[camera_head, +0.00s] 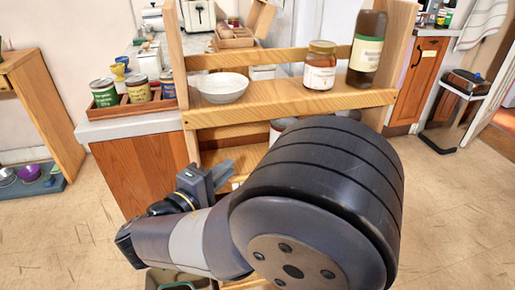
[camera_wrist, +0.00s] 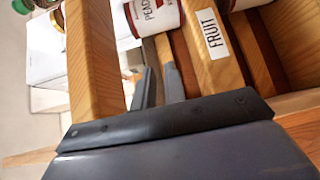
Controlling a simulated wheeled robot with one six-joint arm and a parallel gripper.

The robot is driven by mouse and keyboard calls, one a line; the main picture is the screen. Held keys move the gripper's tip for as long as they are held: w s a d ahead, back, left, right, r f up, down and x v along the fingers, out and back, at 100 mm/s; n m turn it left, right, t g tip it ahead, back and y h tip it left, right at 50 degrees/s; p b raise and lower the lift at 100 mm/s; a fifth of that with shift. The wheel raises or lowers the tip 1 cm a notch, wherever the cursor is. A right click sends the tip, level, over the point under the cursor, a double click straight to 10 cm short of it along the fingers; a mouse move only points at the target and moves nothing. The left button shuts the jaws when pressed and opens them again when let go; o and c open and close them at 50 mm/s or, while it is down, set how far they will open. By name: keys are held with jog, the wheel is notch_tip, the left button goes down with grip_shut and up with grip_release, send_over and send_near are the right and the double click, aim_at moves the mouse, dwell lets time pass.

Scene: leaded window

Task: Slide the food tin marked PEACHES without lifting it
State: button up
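In the head view my gripper (camera_head: 226,172) is in front of the rack's lower part. A tin (camera_head: 281,126) shows there, mostly hidden by my arm; its label cannot be read.
A wooden post (camera_wrist: 92,60) stands close left of my fingers. A second tin (camera_wrist: 247,4) is right of the lettered one. The upper shelf (camera_head: 270,101) holds a white bowl (camera_head: 222,87), a jar (camera_head: 320,66) and a bottle (camera_head: 367,48). Open floor (camera_head: 55,240) lies left.

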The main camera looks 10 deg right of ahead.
jog(key=shift+a+r+t, duration=0.3)
jog(key=shift+a+t, duration=0.2)
jog(key=shift+a, duration=0.25)
grip_shut()
jog(key=b+x, duration=0.1)
jog(key=x, duration=1)
jog(key=shift+w+d, duration=0.1)
jog(key=d, duration=0.2)
jog(key=shift+d+b, duration=0.3)
jog(key=shift+d, duration=0.6)
